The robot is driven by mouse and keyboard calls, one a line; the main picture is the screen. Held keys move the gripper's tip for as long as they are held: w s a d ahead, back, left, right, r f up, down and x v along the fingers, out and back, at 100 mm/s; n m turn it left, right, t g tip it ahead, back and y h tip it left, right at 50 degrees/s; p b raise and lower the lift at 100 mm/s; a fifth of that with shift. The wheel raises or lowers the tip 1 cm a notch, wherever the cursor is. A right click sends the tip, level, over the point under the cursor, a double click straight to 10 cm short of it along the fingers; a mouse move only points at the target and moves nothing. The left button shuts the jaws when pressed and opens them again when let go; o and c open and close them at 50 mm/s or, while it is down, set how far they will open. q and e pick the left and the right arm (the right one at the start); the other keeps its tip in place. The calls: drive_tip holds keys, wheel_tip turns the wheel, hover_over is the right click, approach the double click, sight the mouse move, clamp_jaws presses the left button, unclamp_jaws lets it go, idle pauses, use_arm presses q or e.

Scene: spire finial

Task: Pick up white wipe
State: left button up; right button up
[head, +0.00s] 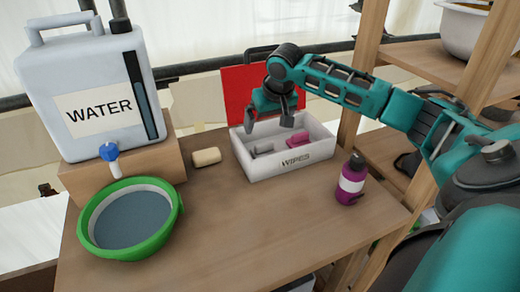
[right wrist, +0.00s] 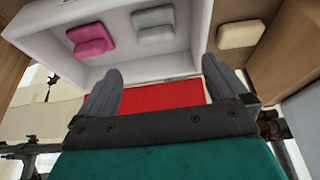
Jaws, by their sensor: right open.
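An open white box (head: 290,165) marked WIPES stands on the table. Inside it lie a pale grey-white folded wipe (head: 263,150) and a pink wipe (head: 299,140). In the right wrist view the grey-white wipe (right wrist: 153,26) lies apart from the pink wipe (right wrist: 90,40). My right gripper (head: 268,118) is open and empty above the back left part of the box. Its two fingers (right wrist: 160,75) show in the right wrist view, apart, with nothing between them. My left gripper is not in view.
A cream soap bar (head: 206,157) lies left of the box. A purple bottle (head: 351,180) stands to its right. A green basin of water (head: 130,219) and a water jug (head: 95,90) are at left. A red panel (head: 238,88) stands behind the box. The table's front middle is clear.

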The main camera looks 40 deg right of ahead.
sight(265, 144)
drive_tip(key=x, duration=0.5)
drive_tip(key=shift+s+f, duration=0.1)
drive_tip(key=shift+s+b+x, duration=0.2)
drive_tip(key=shift+b+x, duration=0.15)
drive_tip(key=shift+x, duration=1)
drive_tip(key=shift+s+b+x, duration=0.25)
drive_tip(key=shift+b+x, duration=0.05)
drive_tip(key=shift+x, duration=1.05)
drive_tip(key=shift+f, duration=0.15)
drive_tip(key=shift+c, duration=0.4)
drive_tip(key=c, duration=1)
